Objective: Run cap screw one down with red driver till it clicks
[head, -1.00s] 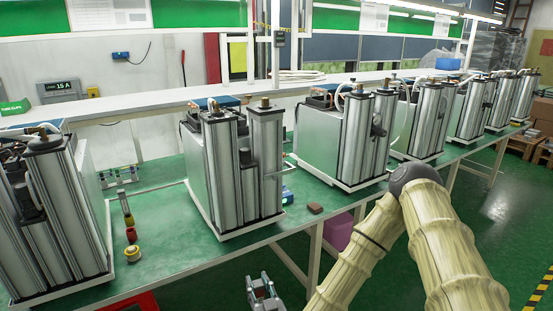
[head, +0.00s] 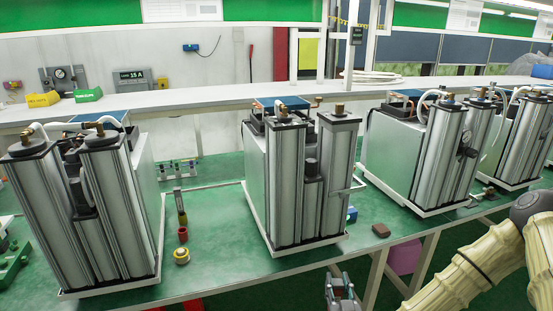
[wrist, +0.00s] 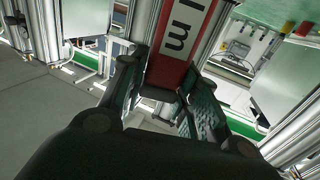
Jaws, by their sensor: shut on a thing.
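My gripper (wrist: 163,105) is in the wrist view with a red body bearing a white label, which looks like the red driver (wrist: 164,72), between its fingers. The driver's far end runs out of the top of the picture. In the head view my gripper (head: 341,289) is low, in front of the bench edge, and what it holds cannot be made out there. The middle sieve column unit (head: 288,190) stands upright on the bench behind it. Its end caps show on top, one with a brass fitting (head: 339,108). I cannot tell which screw is cap screw one.
Other column units stand to the left (head: 112,215) and right (head: 440,170). The green bench (head: 225,215) carries a small red cylinder (head: 183,234), a yellow ring (head: 181,256) and a brown block (head: 381,230).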

